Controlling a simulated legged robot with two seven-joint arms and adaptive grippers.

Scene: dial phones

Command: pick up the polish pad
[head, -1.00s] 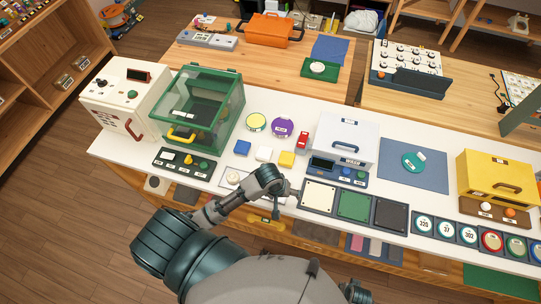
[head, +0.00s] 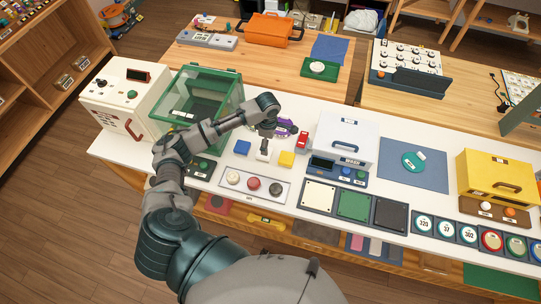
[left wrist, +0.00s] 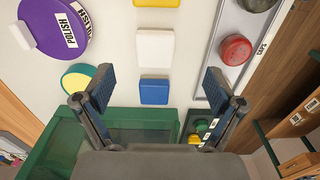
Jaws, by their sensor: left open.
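The polish pad is a purple disc (head: 285,125) with a white label on the white counter. My left wrist and gripper partly cover it in the head view. My left gripper (head: 265,146) is open and empty, over the small blocks just in front of the pad. Its two spread fingers (left wrist: 160,90) show in the left wrist view, with the pad beyond and left of the left finger. My right gripper is not seen.
White (head: 263,155), yellow (head: 287,159) and blue (head: 242,147) blocks lie near the gripper. A yellow and green disc (left wrist: 77,78) lies beside the pad. A green clear-walled box (head: 235,97) stands left, a grey-white box (head: 345,140) right. A tray of round caps (head: 253,184) lies in front.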

